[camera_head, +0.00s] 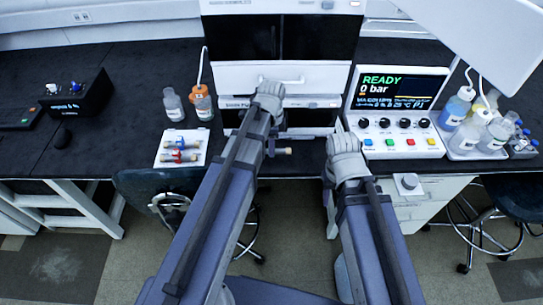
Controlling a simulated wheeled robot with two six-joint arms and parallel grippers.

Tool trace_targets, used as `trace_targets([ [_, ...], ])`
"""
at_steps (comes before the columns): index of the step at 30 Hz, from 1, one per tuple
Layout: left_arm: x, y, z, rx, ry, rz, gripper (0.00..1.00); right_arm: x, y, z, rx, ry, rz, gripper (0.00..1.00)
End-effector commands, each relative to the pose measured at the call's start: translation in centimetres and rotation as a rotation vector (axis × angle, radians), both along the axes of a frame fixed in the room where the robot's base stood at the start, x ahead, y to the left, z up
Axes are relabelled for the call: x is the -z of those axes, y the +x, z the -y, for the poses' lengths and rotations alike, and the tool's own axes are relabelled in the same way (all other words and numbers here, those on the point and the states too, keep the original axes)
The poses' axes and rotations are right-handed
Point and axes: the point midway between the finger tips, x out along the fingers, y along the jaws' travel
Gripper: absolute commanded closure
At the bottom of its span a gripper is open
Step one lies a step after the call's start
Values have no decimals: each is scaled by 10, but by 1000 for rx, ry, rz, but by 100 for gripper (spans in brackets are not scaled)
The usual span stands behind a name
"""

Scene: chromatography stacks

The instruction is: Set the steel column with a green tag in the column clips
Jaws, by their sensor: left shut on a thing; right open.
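My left gripper (271,147) hangs down beyond its pale wrist, in front of the instrument stack. It is shut on a thin column (283,151) lying level, whose brass-coloured end sticks out to the right. The rest of the column and any tag are hidden behind my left arm. My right gripper (342,151) is at the bench's front edge, right of the column and apart from it; it is open, with its fingers mostly hidden.
The control panel (400,102) reads READY, 0 bar. Solvent bottles (456,108) stand at right.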

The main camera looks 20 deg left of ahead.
Motion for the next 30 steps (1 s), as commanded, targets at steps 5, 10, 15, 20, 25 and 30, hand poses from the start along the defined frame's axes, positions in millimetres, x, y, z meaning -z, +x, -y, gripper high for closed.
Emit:
trace_targets([
  [5, 14, 0, 0, 0, 0, 0, 100, 14, 0, 0, 0, 0, 0, 50],
  [10, 35, 0, 0, 0, 0, 0, 100, 35, 0, 0, 0, 0, 0, 50],
  [15, 37, 0, 0, 0, 0, 0, 100, 37, 0, 0, 0, 0, 0, 50],
  [20, 36, 0, 0, 0, 0, 0, 100, 36, 0, 0, 0, 0, 0, 50],
  [25, 40, 0, 0, 0, 0, 0, 61, 40, 0, 0, 0, 0, 0, 50],
  [30, 39, 0, 0, 0, 0, 0, 42, 39, 0, 0, 0, 0, 0, 50],
])
